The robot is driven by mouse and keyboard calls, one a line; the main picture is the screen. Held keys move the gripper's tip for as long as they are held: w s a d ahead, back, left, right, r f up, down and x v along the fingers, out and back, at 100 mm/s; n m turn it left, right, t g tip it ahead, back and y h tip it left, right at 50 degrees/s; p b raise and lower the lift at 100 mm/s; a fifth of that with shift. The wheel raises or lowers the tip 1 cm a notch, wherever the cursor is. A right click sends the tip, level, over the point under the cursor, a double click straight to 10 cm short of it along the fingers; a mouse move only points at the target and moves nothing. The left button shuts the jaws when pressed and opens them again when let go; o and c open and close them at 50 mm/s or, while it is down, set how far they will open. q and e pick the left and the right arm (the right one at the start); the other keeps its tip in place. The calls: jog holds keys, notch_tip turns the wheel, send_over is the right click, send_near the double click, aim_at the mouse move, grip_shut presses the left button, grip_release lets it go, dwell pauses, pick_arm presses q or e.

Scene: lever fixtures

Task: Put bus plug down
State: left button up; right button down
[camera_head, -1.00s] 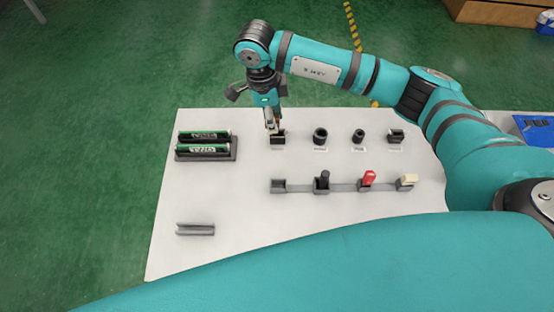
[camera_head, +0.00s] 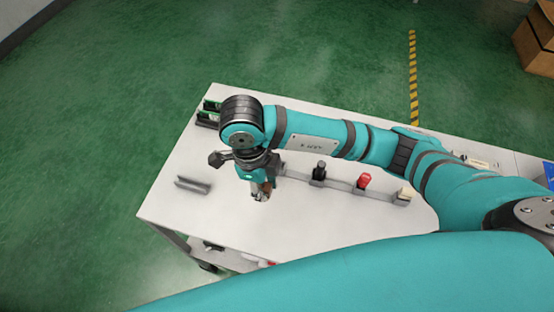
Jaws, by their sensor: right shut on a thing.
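My right gripper (camera_head: 262,193) points down over the white table (camera_head: 330,225), just in front of the left end of the grey rack (camera_head: 337,181). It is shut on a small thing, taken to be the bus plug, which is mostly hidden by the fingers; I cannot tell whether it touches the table. The rack holds a black piece (camera_head: 319,171), a red piece (camera_head: 363,181) and a cream piece (camera_head: 404,193). The rack's left end is hidden behind the gripper. My left gripper is not in view.
A grey channel-shaped holder (camera_head: 193,185) lies empty to the left of the gripper. A dark holder with green-edged items (camera_head: 208,110) sits at the far left corner. My right arm covers the table's back row. The front of the table is clear.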

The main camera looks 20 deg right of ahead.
jog(key=w+d+p, duration=0.1)
jog(key=w+d, duration=0.1)
jog(key=w, duration=0.1)
jog(key=w+d+p, duration=0.1)
jog(key=w+d, duration=0.1)
jog(key=w, duration=0.1)
jog(key=w+d+f+p, duration=0.1)
jog(key=w+d, duration=0.1)
jog(key=shift+w, duration=0.5)
notch_tip(320, 180, down, 3)
jog(key=shift+p, duration=0.8)
jog(key=shift+f, duration=0.4)
jog(key=c, duration=1.1)
grip_release()
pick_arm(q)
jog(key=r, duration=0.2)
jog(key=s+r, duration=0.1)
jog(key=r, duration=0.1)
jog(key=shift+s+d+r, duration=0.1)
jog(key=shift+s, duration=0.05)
